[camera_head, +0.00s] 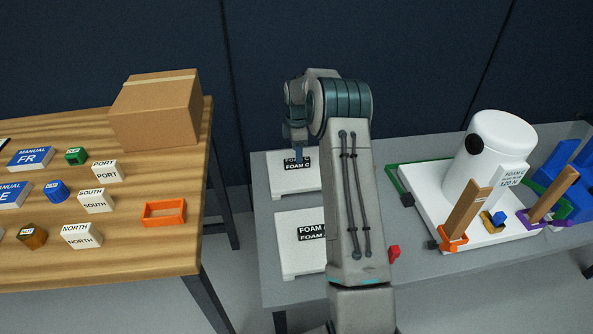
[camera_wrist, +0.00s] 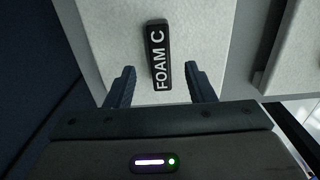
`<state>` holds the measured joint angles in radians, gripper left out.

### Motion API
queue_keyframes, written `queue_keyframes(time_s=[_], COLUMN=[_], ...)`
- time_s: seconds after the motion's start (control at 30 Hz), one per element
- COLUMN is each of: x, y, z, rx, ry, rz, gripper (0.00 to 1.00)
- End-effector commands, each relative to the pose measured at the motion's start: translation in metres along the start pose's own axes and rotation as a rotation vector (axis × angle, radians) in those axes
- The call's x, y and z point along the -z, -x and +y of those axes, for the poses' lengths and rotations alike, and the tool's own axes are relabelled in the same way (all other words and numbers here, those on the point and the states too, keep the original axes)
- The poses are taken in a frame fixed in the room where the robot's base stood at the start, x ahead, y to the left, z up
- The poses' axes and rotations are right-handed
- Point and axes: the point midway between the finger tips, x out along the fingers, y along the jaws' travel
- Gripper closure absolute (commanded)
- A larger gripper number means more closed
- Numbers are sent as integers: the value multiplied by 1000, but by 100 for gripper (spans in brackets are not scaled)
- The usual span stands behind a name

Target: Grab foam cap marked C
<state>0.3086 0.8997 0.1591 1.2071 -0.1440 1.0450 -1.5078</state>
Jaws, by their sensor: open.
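The foam cap marked C (camera_head: 283,175) is a white block with a black "FOAM C" label, lying at the back left of the grey table. In the wrist view the foam cap (camera_wrist: 115,35) fills the upper middle, its label upright between my fingers. My gripper (camera_head: 297,152) is right over it, pointing down. In the wrist view my gripper (camera_wrist: 158,85) has its two dark fingers apart on either side of the label, with nothing held. I cannot tell whether the fingers touch the foam. My arm hides the cap's right part in the head view.
A second foam cap (camera_head: 290,255), its label letter partly hidden, lies nearer on the grey table (camera_head: 430,290). To the right, a white tank (camera_head: 490,150) stands on a white base among wooden posts and blue blocks. A wooden table (camera_head: 120,245) with a cardboard box (camera_head: 155,112) is at left.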

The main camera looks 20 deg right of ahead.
Motion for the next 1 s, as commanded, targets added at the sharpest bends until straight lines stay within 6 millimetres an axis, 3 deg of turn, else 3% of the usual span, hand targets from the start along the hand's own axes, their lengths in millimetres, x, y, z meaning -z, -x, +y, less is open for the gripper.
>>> queue_keyframes(time_s=[0.2, 0.43, 0.6, 0.87, 1.0], x=[1, 0, 0, 0, 0], y=[-33, -35, -34, -34, -23], z=[0, 0, 0, 0, 1], rx=[2, 1, 0, 0, -3], ry=[0, 0, 0, 0, 0], rz=[0, 0, 0, 0, 0], gripper=[51, 51, 98, 100, 100])
